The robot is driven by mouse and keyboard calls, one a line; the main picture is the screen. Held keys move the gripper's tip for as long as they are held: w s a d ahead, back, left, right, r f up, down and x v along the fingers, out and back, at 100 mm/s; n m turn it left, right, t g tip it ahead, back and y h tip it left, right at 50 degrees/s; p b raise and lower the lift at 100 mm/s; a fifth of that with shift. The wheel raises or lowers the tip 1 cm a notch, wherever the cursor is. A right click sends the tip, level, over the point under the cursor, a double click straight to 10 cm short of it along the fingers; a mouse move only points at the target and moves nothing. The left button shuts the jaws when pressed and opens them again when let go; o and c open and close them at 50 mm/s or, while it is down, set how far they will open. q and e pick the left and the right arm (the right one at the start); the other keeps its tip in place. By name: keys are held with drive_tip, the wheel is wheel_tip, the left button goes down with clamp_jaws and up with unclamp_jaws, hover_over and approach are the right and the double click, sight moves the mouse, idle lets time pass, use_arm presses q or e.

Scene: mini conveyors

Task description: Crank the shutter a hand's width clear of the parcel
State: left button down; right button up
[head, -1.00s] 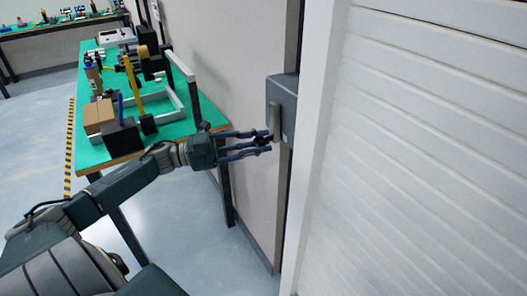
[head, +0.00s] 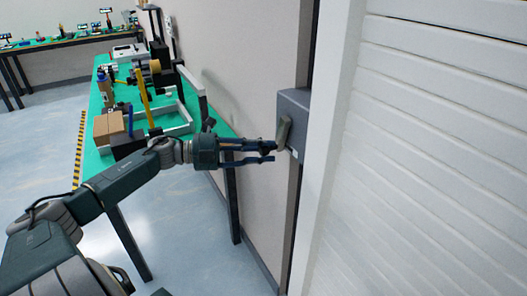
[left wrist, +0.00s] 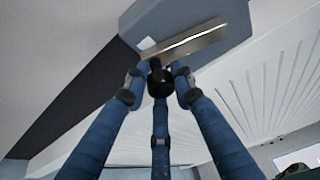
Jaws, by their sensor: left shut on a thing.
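The shutter (head: 440,150) is a white slatted panel filling the right of the head view; its slats also show in the left wrist view (left wrist: 230,75). Beside its frame is a grey crank box (head: 297,108), also in the left wrist view (left wrist: 200,18). A flat metal crank arm (head: 284,133) sits on its face, tilted. My left gripper (head: 272,151) is shut on the crank's black knob (left wrist: 160,80), its fingers around it. The shutter's lower edge is out of view, and I see no parcel at it. My right gripper is not in view.
A green-topped bench (head: 100,158) runs along the wall at left, with a brown carton (head: 108,126), a yellow upright post (head: 145,97) and other items. My left arm passes over its near end. The floor (head: 35,160) at left is clear.

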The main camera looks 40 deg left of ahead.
use_arm(q)
drive_tip(key=shift+r, duration=0.2)
drive_tip(key=c, duration=1.5)
unclamp_jaws()
drive_tip(key=shift+f, duration=0.1)
drive_tip(key=shift+o, duration=0.2)
drive_tip(key=shift+a, duration=0.1)
drive_tip(key=v, duration=1.2)
